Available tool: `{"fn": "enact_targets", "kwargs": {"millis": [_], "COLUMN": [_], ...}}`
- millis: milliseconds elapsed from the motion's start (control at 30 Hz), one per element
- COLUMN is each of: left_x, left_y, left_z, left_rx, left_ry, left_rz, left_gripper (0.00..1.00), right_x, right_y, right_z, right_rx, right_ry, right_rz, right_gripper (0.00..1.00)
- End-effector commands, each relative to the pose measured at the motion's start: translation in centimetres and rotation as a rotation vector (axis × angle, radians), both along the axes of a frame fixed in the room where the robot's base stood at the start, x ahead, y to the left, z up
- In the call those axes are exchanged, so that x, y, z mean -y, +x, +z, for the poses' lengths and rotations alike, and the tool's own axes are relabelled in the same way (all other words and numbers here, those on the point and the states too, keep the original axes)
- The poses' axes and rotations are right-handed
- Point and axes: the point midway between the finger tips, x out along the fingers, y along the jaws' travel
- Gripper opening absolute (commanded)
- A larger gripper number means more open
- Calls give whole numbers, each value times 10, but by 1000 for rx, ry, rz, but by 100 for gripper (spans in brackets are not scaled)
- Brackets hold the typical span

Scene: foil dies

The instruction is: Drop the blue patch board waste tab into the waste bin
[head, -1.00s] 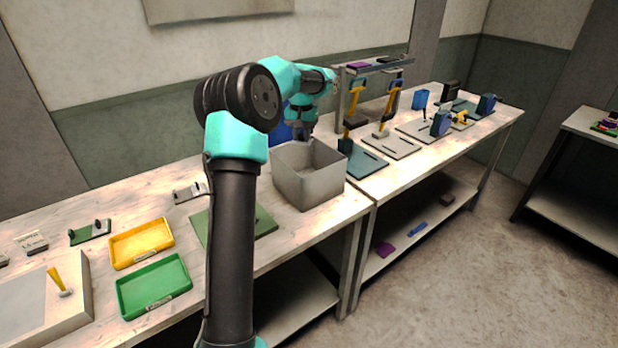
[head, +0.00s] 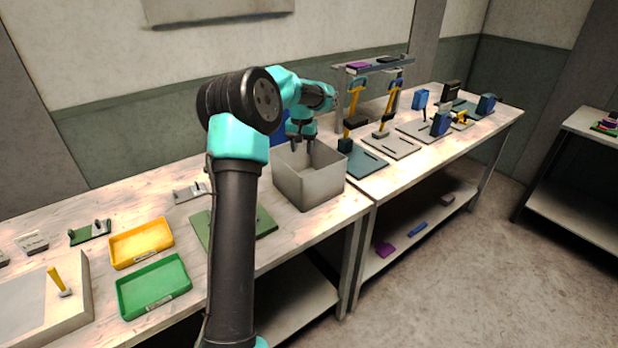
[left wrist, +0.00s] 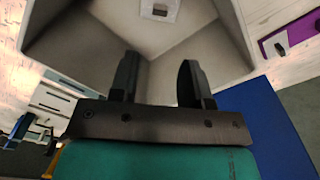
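The waste bin (head: 308,186) is an open grey box on the bench. My left gripper (head: 303,146) is over its mouth, pointing down. In the left wrist view my left gripper (left wrist: 158,85) is open, its two dark fingers apart with nothing between them. A small pale piece with a grey part (left wrist: 160,9) shows inside the bin (left wrist: 75,45) at the top of that view; I cannot tell whether it is the waste tab. No blue tab can be made out. My right gripper is not in view.
A blue panel (left wrist: 270,125) stands close beside the bin. Yellow (head: 141,243) and green (head: 153,285) trays and a green board (head: 265,222) lie to the left. Presses with yellow handles (head: 394,100) stand on the bench to the right.

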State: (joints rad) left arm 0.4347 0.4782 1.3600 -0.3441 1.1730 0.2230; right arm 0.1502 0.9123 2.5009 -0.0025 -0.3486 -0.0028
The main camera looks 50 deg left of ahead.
Motion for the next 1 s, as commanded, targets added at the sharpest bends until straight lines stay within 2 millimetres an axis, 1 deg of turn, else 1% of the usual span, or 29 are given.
{"fn": "enact_targets", "kwargs": {"millis": [33, 100, 367, 533, 667, 1000], "left_x": [0, 0, 0, 0, 0, 0], "left_y": [0, 0, 0, 1, 0, 1], "left_z": [0, 0, 1, 11, 28, 92], "left_rx": [0, 0, 0, 2, 4, 4], "left_ry": [0, 0, 0, 1, 1, 1], "left_rz": [0, 0, 0, 0, 0, 1], "left_gripper": [48, 54, 54, 54, 54, 54], "right_x": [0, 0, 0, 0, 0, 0], "right_y": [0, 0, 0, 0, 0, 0], "right_z": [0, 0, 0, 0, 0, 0], "right_rx": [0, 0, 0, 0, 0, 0], "right_ry": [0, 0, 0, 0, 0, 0], "right_rz": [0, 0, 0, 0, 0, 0], "right_gripper": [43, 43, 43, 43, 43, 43]}}
